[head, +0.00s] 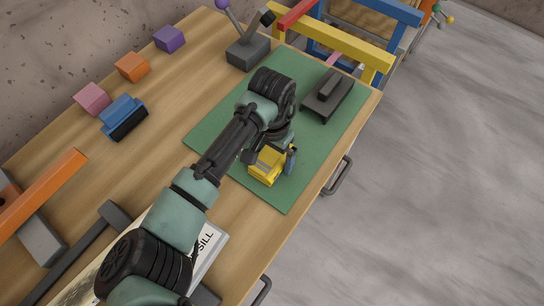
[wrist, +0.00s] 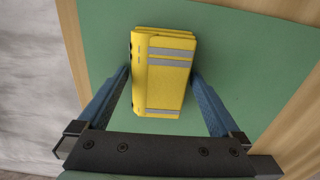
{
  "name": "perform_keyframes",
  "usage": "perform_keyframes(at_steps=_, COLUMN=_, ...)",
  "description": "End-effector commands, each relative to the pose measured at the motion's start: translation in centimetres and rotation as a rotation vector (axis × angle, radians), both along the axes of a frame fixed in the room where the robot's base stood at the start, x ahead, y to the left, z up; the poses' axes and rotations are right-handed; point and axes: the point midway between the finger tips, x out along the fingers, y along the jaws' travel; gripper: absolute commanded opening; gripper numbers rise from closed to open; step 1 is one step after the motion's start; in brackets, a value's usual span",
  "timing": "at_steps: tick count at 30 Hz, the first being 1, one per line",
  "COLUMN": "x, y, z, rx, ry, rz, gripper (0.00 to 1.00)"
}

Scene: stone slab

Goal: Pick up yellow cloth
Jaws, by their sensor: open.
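The yellow cloth (wrist: 162,85) is a folded bundle with grey stripes. It lies on the green mat (wrist: 245,50) in the wrist view. In the head view the yellow cloth (head: 266,165) shows at the mat's near part, partly covered by my gripper. My gripper (wrist: 160,95) is open, with one blue finger on each side of the cloth. Gaps show between the fingers and the cloth, narrow on the left. In the head view my gripper (head: 275,160) is over the cloth.
On the wooden bench (head: 205,60) stand a dark block-shaped tool (head: 328,95), a grey box with levers (head: 248,52), a blue brush (head: 123,116) and pink (head: 92,98), orange (head: 132,66) and purple (head: 169,39) blocks. A book (head: 208,245) lies under my arm. The mat is otherwise mostly clear.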

Motion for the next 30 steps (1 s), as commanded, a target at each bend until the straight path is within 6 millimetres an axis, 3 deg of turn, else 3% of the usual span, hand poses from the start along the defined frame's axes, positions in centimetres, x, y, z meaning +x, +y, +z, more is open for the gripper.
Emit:
perform_keyframes(at_steps=4, x=0.0, y=0.0, z=0.0, rx=0.000, ry=0.000, rz=-0.001, gripper=1.00)
perform_keyframes(at_steps=16, x=0.0, y=0.0, z=0.1, rx=-0.001, ry=-0.001, rz=-0.001, gripper=0.28)
perform_keyframes(at_steps=25, x=0.1, y=-0.1, z=0.5, rx=-0.002, ry=-0.002, rz=-0.001, gripper=0.26)
perform_keyframes(at_steps=30, x=0.1, y=-0.1, z=3.2, rx=-0.002, ry=-0.005, rz=-0.002, gripper=0.26)
